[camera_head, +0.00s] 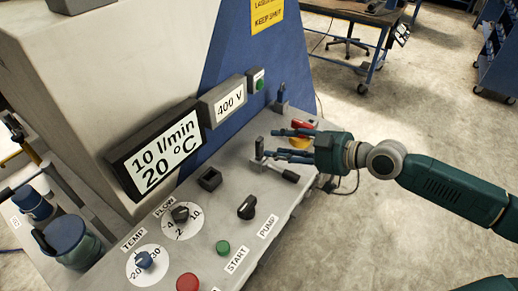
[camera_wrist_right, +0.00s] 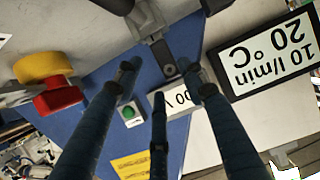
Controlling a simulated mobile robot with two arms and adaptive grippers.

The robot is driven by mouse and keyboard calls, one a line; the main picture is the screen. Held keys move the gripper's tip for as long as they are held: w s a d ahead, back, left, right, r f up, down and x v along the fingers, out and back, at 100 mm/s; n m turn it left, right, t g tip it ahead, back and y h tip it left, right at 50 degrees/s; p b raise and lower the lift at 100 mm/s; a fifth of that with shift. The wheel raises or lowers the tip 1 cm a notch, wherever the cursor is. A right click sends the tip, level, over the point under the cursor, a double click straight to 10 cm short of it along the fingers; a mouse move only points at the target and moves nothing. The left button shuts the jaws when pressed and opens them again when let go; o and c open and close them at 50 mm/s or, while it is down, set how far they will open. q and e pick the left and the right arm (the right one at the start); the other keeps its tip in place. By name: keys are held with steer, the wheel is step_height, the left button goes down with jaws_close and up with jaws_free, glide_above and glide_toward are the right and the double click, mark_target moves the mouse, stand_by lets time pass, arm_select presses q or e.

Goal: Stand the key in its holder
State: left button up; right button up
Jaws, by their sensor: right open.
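A black-handled grey tool, apparently the key (camera_head: 289,175), lies on the console with an upright grey end at its left. My right gripper (camera_head: 272,144) is beside and partly over it, its fingers open and pointing left. In the right wrist view a grey piece with a dark tip, probably the key's upright end (camera_wrist_right: 152,48), shows near the open right fingers (camera_wrist_right: 162,76); I see no grip on it. A small dark square block with an opening, probably the holder (camera_head: 210,179), stands empty left of the key. My left gripper is not in view.
A red and yellow knob (camera_wrist_right: 47,83) is close to the right fingers. A grey block with a dark upright piece (camera_head: 281,104) stands behind. The display box (camera_head: 158,150) rises behind the dark block. A black knob (camera_head: 246,207) and green button (camera_head: 223,247) are in front.

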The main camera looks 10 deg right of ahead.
mark_target(263, 144)
steer(key=x, duration=0.1)
steer(key=p+x, duration=0.2)
steer(key=x, duration=0.1)
steer(key=shift+a+r, duration=0.25)
steer(key=shift+w+a+f, duration=0.2)
steer(key=shift+w+f, duration=0.05)
steer(key=shift+f, duration=0.05)
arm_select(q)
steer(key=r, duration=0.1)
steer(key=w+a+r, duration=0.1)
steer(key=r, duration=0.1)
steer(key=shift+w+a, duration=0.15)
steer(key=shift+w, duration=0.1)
arm_select(e)
steer(key=shift+c, duration=0.5)
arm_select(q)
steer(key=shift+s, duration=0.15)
arm_select(e)
jaws_close()
steer(key=shift+r, duration=0.2)
